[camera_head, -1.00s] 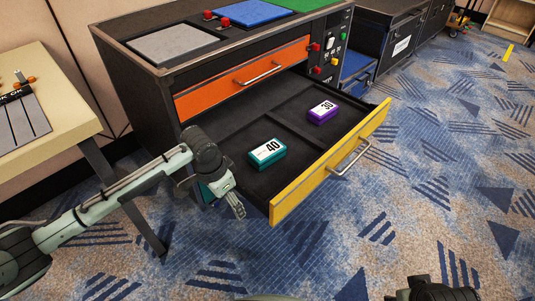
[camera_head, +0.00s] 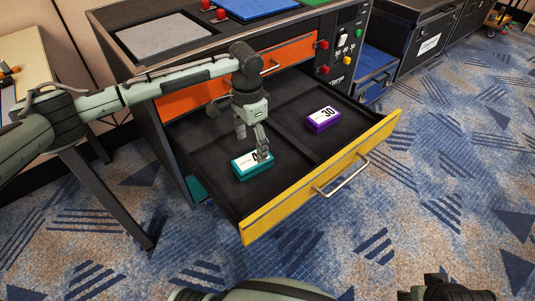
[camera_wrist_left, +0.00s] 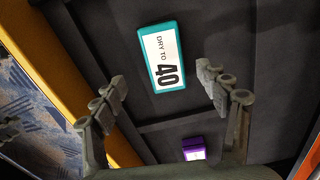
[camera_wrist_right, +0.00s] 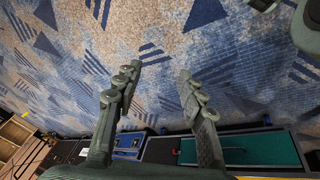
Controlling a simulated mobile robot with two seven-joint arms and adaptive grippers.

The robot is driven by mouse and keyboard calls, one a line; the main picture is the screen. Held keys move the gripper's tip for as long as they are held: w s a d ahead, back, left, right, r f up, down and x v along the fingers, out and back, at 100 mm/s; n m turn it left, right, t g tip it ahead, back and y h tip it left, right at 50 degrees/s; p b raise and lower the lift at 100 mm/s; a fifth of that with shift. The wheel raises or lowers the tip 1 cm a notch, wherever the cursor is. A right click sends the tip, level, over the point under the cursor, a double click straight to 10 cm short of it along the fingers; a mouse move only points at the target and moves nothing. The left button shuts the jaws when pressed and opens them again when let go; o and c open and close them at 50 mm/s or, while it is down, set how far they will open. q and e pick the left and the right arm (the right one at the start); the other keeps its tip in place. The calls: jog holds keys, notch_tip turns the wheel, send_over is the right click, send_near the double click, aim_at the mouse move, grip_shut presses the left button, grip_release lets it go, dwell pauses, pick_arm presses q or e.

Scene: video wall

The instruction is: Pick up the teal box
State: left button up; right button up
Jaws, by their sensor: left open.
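The teal box (camera_head: 253,168) lies flat in the open yellow-fronted drawer (camera_head: 325,180), with a white label on top. In the left wrist view the teal box (camera_wrist_left: 161,57) reads "DRY TO 40". My left gripper (camera_head: 252,140) points down above the box in the head view and covers part of its label. In the left wrist view its two fingers (camera_wrist_left: 165,95) are spread wide and empty, with the box beyond them. My right gripper (camera_wrist_right: 155,90) has its fingers apart and empty, over the carpet.
A purple box (camera_head: 322,119) marked 30 lies in the drawer's other compartment, past a low divider. An orange drawer front (camera_head: 290,57) sits above, close to my left arm. A table (camera_head: 28,75) stands at the left. The carpet in front is clear.

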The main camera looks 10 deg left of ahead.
aim_at(253, 159)
pick_arm(q)
jog(key=shift+w+d+f, duration=0.1)
jog(key=shift+w+d, duration=0.05)
jog(key=shift+w, duration=0.05)
jog(key=shift+f, duration=0.35)
jog(key=f, duration=0.4)
jog(key=f+b, duration=0.1)
jog(key=f, duration=0.1)
jog(key=shift+w+a+f, duration=0.1)
jog(key=shift+a+f, duration=0.1)
jog(key=shift+a, duration=0.05)
jog(key=shift+f, duration=0.2)
jog(key=c, duration=1.3)
jog(key=shift+c, duration=0.4)
pick_arm(e)
jog(key=shift+s+d+r, duration=0.1)
jog(key=shift+s+r, duration=0.1)
jog(key=shift+r, duration=0.25)
jog(key=shift+s+r, duration=0.15)
jog(key=shift+r, duration=0.3)
pick_arm(q)
jog(key=shift+r, duration=0.15)
